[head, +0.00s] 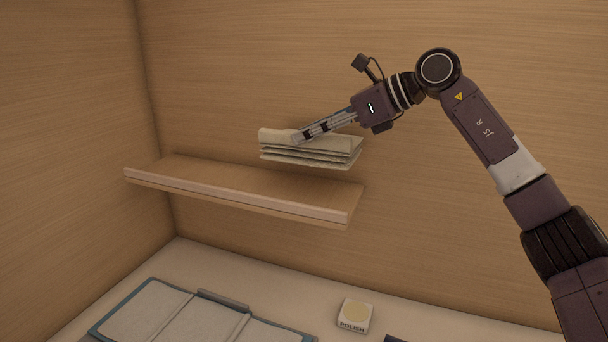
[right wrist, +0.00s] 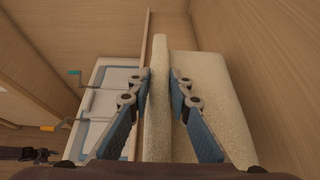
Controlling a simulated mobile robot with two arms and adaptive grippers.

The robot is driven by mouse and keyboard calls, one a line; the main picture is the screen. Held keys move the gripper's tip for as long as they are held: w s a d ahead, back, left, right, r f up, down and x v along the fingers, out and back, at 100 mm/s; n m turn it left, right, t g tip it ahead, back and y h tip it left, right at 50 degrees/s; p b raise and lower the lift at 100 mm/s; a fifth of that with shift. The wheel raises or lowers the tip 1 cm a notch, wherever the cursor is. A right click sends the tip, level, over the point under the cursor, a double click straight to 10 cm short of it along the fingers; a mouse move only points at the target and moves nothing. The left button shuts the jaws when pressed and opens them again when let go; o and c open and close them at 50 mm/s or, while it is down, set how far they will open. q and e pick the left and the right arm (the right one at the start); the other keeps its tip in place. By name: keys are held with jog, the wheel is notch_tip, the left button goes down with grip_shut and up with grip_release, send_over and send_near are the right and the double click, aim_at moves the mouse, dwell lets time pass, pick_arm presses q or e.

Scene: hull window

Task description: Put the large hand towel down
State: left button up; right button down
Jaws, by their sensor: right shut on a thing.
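The large hand towel (head: 310,154) is a cream, folded stack in several layers. It is in the air near the back wall, a little above the wooden wall shelf (head: 230,188), near its right part. My right gripper (head: 299,137) comes in from the right and is shut on the towel. In the right wrist view the towel (right wrist: 205,95) has one fold between the blue-padded fingers (right wrist: 165,85), and the rest lies to the right of them. The towel's far underside is hidden.
The shelf top looks bare. Below it, a pale surface (head: 245,260) carries a blue-rimmed, light panelled item (head: 155,308) and a small box marked POLISH (head: 355,316). Wooden walls close off the left and back.

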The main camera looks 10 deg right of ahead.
aim_at(351, 162)
jog(key=f+p, duration=0.1)
jog(key=f, duration=0.4)
jog(key=shift+w+f, duration=0.1)
jog(key=shift+w, duration=0.1)
jog(key=shift+s+f, duration=0.15)
jog(key=shift+f, duration=0.35)
notch_tip(351, 162, down, 4)
jog(key=shift+r+p, duration=0.25)
jog(key=shift+p, duration=0.3)
pick_arm(q)
jog(key=shift+w+d+r, duration=0.1)
jog(key=shift+w+r, duration=0.3)
jog(key=shift+r, duration=0.25)
jog(key=shift+w+r, duration=0.35)
jog(key=shift+r, duration=0.25)
pick_arm(e)
jog(key=c, duration=1.8)
grip_release()
jog(key=shift+a, duration=0.1)
pick_arm(q)
jog(key=shift+s, duration=0.15)
pick_arm(e)
jog(key=shift+o, duration=0.2)
